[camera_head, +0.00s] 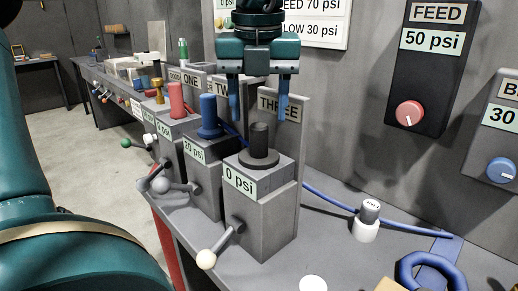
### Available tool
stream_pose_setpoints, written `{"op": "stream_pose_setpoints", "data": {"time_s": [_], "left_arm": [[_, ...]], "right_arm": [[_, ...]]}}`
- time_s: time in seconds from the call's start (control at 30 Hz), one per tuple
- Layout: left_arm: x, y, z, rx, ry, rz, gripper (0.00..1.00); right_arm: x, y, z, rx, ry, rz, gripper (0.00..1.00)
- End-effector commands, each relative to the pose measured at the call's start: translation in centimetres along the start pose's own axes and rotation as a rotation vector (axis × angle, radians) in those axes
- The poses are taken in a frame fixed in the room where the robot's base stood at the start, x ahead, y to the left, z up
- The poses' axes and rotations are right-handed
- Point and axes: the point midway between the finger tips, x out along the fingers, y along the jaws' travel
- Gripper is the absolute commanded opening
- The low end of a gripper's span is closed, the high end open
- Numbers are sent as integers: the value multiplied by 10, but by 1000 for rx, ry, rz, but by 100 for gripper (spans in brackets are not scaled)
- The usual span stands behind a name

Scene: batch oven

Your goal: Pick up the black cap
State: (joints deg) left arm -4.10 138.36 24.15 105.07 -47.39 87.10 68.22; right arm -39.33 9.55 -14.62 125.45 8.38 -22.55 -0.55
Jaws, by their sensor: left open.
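The black cap (260,143) is a dark upright cylinder on a wide round flange. It sits on top of the grey block labelled THREE and 0 psi (262,205). My left gripper (259,106) points down from the top of the view, with its two blue fingers apart. It appears above the cap, with nothing between the fingers. The fingertips look higher than the cap's top, with no contact visible. My right gripper is not in view.
Blocks ONE and TWO stand to the left with a red fitting (177,101) and a blue fitting (209,117). A white-knobbed lever (207,258) juts from block THREE.

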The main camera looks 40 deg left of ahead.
Motion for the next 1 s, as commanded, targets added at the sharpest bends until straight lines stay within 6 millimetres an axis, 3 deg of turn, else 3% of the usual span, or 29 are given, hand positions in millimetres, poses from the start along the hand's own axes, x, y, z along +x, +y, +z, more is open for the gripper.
{"op": "stream_pose_setpoints", "data": {"time_s": [0.23, 0.57, 1.0], "left_arm": [[38, 0, -2, 0, 3, 0, 54], [46, 0, -1, -2, 0, -3, 54], [46, 0, -1, -1, -1, -2, 19]], "right_arm": [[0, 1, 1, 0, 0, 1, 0], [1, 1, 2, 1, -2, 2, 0], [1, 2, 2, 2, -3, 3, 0]]}}
